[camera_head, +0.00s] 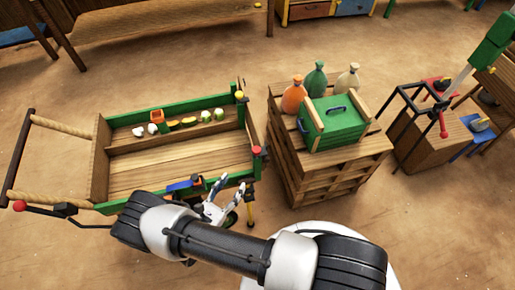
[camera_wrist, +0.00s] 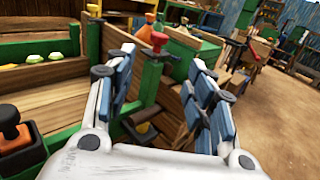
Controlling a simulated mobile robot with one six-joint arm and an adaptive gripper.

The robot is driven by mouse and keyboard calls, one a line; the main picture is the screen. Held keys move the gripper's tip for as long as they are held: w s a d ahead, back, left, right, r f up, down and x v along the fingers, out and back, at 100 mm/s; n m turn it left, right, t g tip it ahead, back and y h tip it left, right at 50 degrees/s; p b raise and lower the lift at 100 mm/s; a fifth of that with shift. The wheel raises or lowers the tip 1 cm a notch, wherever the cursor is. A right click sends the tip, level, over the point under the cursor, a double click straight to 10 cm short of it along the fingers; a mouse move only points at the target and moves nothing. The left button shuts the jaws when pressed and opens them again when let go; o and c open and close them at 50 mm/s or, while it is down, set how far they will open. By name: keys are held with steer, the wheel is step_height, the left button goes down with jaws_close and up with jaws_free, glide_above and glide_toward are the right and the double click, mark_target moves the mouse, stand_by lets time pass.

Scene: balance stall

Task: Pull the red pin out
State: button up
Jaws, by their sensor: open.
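The red pin's round red head (camera_head: 257,150) shows at the near right corner of the green-edged wooden cart (camera_head: 101,165). In the wrist view the red pin (camera_wrist: 159,39) stands upright on top of a green corner post (camera_wrist: 150,80). My gripper (camera_head: 228,188) is open and empty, at the cart's near right corner, just in front of the pin. In the wrist view my gripper (camera_wrist: 162,65) has its blue-padded fingers spread to either side of the post. The pin appears beyond the fingertips, with no visible contact. Its shaft is mostly hidden.
A yellow-headed pin (camera_head: 239,95) stands at the cart's far right corner. Several small goods lie in the cart. Right of it, a crate stack (camera_head: 335,178) bears a green box (camera_head: 335,130) and three sacks. A red-handled lever (camera_head: 443,125) stands farther right. Sandy floor lies between.

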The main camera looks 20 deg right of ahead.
mark_target(256, 151)
steer(key=x, duration=0.8)
steer(key=b+x, duration=0.1)
steer(key=x, duration=0.8)
steer(key=shift+w+f+b, duration=0.2)
steer(key=shift+f+b, duration=0.05)
steer(key=shift+b, duration=0.05)
jaws_close()
